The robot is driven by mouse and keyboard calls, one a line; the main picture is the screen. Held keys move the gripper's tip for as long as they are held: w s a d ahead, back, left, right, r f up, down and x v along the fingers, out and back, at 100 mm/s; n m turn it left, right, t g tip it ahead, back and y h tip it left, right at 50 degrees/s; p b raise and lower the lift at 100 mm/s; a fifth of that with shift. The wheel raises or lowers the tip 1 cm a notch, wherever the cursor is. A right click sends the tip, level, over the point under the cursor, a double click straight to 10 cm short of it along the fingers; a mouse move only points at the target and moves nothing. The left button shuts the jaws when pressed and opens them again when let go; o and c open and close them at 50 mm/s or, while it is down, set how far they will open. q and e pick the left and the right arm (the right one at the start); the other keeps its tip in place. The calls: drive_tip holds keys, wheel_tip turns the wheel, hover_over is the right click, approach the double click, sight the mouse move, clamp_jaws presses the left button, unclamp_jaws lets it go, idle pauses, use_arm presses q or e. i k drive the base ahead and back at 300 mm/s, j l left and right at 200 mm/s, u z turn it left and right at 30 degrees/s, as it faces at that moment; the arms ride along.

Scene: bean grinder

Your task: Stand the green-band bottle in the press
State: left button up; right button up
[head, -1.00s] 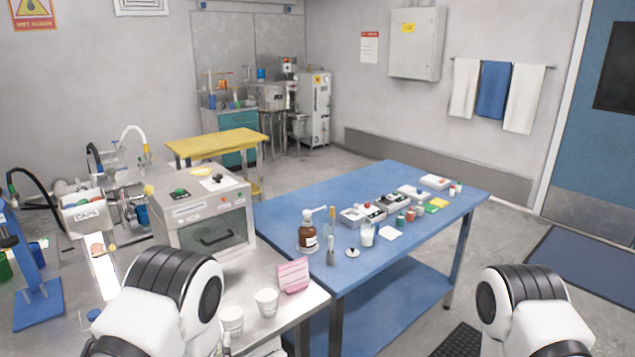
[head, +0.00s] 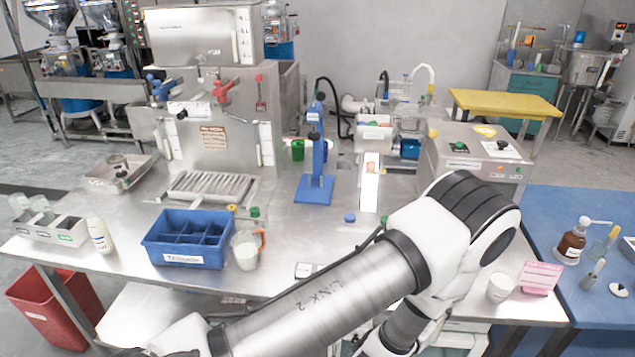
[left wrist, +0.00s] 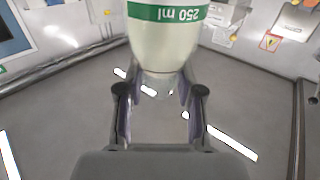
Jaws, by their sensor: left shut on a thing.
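The green-band bottle (left wrist: 165,35) is pale, with a "250 ml" mark on its green band. In the left wrist view it is between the fingers of my left gripper (left wrist: 160,98), which is shut on it. Its upper part is cut off by the picture edge. The blue press (head: 316,160) stands upright on a flat blue base on the steel bench in the head view. I see no bottle on that base. The head view shows my left arm but neither the left gripper nor the held bottle. My right gripper is in no view.
A blue divided tray (head: 188,240), a jug (head: 246,250) and a white bottle (head: 100,235) stand at the bench's front left. A steel machine (head: 215,110) is behind them. A grey box machine (head: 478,160) stands right of the press.

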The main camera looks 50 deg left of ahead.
sight(315, 189)
drive_tip(key=i+j+u, duration=0.15)
drive_tip(key=i+j, duration=0.15)
drive_tip(key=j, duration=0.2)
drive_tip(key=i+j+u, duration=0.2)
drive_tip(key=j, duration=0.25)
drive_tip(key=i, duration=0.65)
